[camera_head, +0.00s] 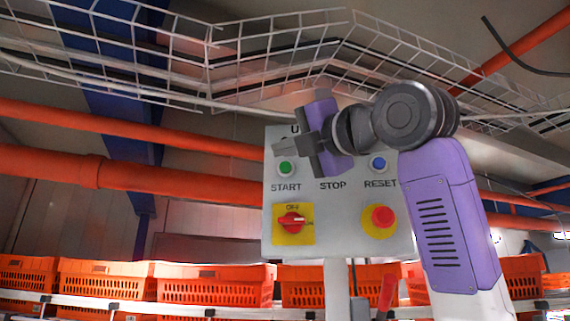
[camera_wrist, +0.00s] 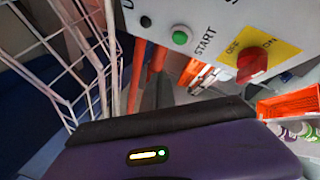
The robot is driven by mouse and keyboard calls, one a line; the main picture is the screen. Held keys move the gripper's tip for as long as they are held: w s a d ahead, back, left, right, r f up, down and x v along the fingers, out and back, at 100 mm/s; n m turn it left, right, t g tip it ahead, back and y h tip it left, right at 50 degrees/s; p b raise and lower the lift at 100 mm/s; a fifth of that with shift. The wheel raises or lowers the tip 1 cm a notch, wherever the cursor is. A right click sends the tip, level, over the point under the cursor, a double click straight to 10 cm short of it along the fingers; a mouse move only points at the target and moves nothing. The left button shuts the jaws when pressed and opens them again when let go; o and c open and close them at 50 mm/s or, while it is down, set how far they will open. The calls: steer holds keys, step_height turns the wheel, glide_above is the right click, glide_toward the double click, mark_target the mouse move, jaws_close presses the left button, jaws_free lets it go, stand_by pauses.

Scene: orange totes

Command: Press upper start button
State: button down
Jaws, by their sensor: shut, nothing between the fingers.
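A grey control panel (camera_head: 337,240) faces me in the head view. Its green START button (camera_head: 286,168) is at the upper left, above the START label. In the wrist view the green button (camera_wrist: 180,37) is unobstructed near the top centre. My gripper (camera_head: 276,148) is shut and empty. I cannot tell the exact gap, and no contact is visible. My wrist hides the panel's top middle, including most of a label starting with "U" and any button above STOP.
The panel also carries a blue RESET button (camera_head: 378,163), a red rotary switch (camera_head: 292,222) on yellow and a red mushroom button (camera_head: 383,216). A white wire cable tray (camera_head: 180,40) hangs above. Orange pipes (camera_head: 130,175) and orange totes (camera_head: 205,285) lie behind.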

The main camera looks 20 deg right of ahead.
mark_target(285, 168)
steer(key=shift+w+d, duration=0.4)
steer(key=shift+w, duration=0.3)
steer(key=shift+w+d, duration=0.45)
steer(key=shift+w, duration=0.3)
steer(key=shift+w+d, duration=0.4)
steer(key=shift+w, duration=0.3)
steer(key=shift+w+d, duration=0.1)
steer(key=shift+w, duration=0.05)
stand_by(0.4)
steer(key=shift+w+d, duration=0.1)
steer(key=shift+w, duration=0.1)
